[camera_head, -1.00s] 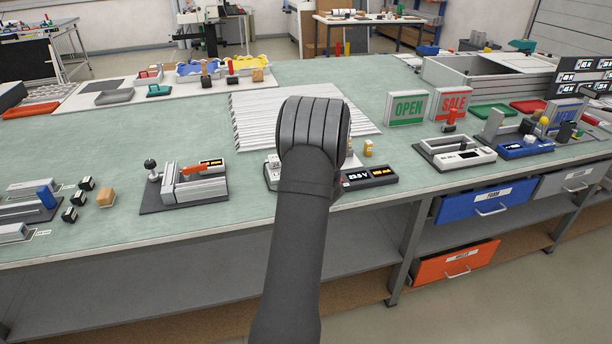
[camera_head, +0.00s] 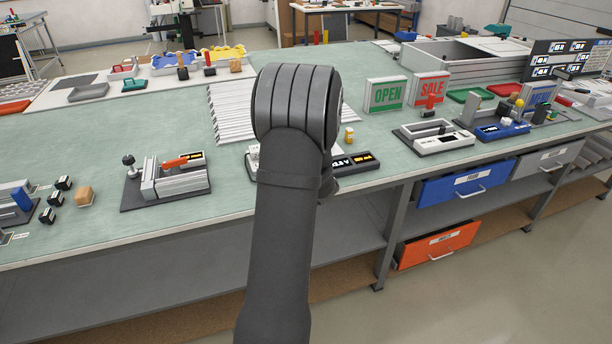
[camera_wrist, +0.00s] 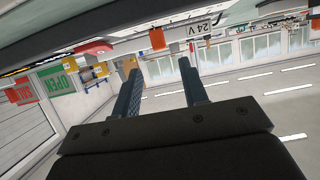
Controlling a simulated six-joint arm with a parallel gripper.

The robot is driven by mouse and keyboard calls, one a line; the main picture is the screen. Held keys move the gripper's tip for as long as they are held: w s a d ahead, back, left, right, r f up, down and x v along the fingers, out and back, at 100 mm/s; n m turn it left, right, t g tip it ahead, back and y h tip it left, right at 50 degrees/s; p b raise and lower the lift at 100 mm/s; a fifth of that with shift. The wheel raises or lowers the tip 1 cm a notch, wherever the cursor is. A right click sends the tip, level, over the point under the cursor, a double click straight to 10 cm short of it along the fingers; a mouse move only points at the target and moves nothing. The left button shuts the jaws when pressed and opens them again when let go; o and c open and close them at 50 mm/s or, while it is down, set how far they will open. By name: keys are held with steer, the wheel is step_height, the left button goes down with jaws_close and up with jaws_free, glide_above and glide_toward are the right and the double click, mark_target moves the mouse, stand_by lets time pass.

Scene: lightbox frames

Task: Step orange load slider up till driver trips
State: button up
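In the wrist view my gripper (camera_wrist: 158,66) is open, its two dark fingers apart with nothing between them. A small orange block (camera_wrist: 157,38), which may be the load slider, shows just beyond the fingertips and lies between them in the picture; I cannot tell whether they touch it. A white "24 V" label (camera_wrist: 208,22) is beside it. In the head view my dark arm (camera_head: 285,200) covers most of a bench unit with a black display (camera_head: 353,163). The display has white and orange digits, partly hidden. My gripper and the orange block are hidden there.
Left of my arm stands a grey fixture (camera_head: 165,182) with an orange lever. A small yellow piece (camera_head: 349,134) stands behind the display. OPEN (camera_head: 386,94) and SALE (camera_head: 430,88) signs stand behind to the right. The bench front between fixture and arm is clear.

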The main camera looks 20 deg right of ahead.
steer(key=v, duration=0.9)
steer(key=shift+w, duration=0.1)
steer(key=x, duration=1.7)
steer(key=shift+w+f, duration=0.1)
steer(key=shift+f, duration=0.05)
